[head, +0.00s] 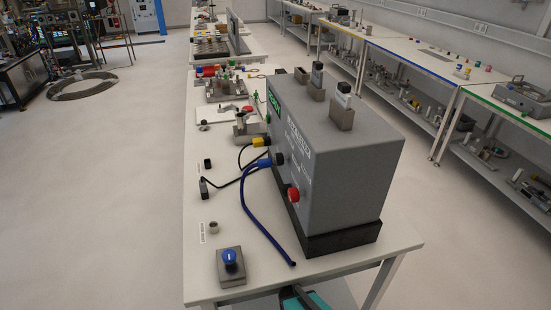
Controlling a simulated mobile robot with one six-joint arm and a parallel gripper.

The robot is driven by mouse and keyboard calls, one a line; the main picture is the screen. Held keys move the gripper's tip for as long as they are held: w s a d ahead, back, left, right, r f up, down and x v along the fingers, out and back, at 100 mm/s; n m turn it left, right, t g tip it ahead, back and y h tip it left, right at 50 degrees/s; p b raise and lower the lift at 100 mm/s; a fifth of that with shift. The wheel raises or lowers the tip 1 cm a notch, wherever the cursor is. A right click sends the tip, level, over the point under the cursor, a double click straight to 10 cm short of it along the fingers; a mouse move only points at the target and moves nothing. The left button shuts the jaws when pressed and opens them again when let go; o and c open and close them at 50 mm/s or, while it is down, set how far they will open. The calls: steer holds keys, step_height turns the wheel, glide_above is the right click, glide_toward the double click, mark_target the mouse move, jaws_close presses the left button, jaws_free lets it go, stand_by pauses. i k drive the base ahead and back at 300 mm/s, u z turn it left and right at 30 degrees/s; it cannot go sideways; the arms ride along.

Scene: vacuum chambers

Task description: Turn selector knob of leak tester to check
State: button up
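A large grey box-shaped unit (345,165) on a black base stands on the near white table, seen at an angle; it may be the leak tester. Its left-facing front has a red round knob or button (293,194), a dark part (279,159) above it, a green display (273,104) and small lettering too small to read. A blue knob (230,258) sits on a small separate grey box at the table's near left. I cannot tell which of these is the selector knob, nor where any points. My gripper is not in view.
A blue cable (257,223) and black cables with yellow and blue plugs run from the unit's front over the table. Metal blocks (341,112) stand on its top. Floor (110,210) to the left is clear.

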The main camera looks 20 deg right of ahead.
mark_target(280, 160)
steer(key=u, duration=0.15)
steer(key=k, duration=0.6)
steer(key=u, duration=0.5)
steer(key=k, duration=0.75)
steer(key=u, duration=0.85)
steer(key=i, duration=1.55)
steer(key=z, duration=0.3)
